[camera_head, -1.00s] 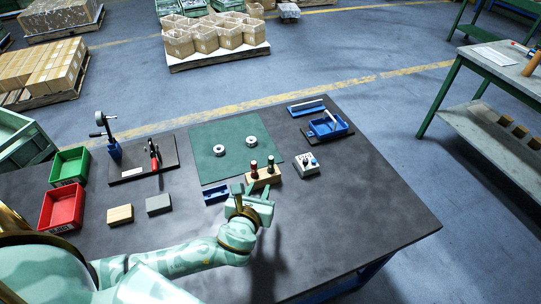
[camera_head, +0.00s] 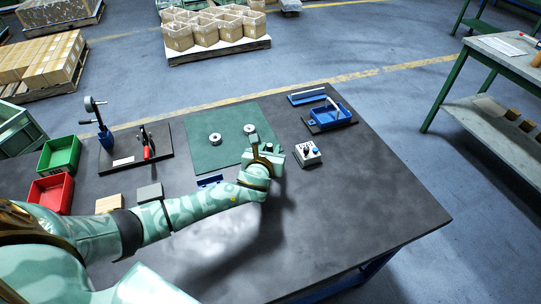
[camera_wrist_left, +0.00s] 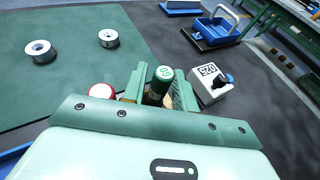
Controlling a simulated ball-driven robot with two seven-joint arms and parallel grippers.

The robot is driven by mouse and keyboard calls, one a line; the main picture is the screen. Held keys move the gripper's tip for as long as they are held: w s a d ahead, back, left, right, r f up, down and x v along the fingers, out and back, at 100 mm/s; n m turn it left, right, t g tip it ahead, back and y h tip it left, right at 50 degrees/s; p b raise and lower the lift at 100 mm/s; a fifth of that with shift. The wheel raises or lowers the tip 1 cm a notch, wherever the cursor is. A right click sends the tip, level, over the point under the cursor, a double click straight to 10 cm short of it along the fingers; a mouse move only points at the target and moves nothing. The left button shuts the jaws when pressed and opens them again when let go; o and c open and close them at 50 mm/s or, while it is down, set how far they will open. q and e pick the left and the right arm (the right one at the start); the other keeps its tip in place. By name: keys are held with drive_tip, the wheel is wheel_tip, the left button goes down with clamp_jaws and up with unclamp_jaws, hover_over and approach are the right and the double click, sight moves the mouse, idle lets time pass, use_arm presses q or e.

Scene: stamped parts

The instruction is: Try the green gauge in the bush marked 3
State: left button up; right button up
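The green-topped gauge (camera_wrist_left: 164,74) stands in its wooden block, mostly hidden by my gripper. My left gripper (camera_head: 270,152) is over the block; in the left wrist view its fingers (camera_wrist_left: 160,88) stand on either side of the green gauge. I cannot tell whether they touch it. A red-rimmed gauge with a pale top (camera_wrist_left: 101,91) is just left of the fingers. Two metal ring bushes lie apart on the green mat: a left one (camera_head: 215,139) and a right one (camera_head: 250,129). No number is readable on either. My right gripper is out of view.
A lever clamp (camera_head: 146,146), a dial stand (camera_head: 103,130), and green (camera_head: 60,153) and red (camera_head: 51,191) bins are at left. The front right of the table (camera_head: 370,200) is clear.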

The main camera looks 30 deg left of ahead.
sight(270, 145)
use_arm(q)
drive_tip(key=shift+r, duration=0.1)
clamp_jaws()
drive_tip(key=shift+r, duration=0.2)
wheel_tip(270, 145, up, 4)
drive_tip(key=p, duration=0.2)
drive_tip(key=shift+s+f+p, duration=0.1)
drive_tip(key=shift+f+p, duration=0.05)
drive_tip(key=shift+p, duration=0.15)
drive_tip(key=s+a+r+p, duration=0.3)
drive_tip(key=s+r+p, duration=0.3)
drive_tip(key=s+r, duration=0.3)
drive_tip(key=s, duration=0.4)
drive_tip(key=shift+s, duration=0.35)
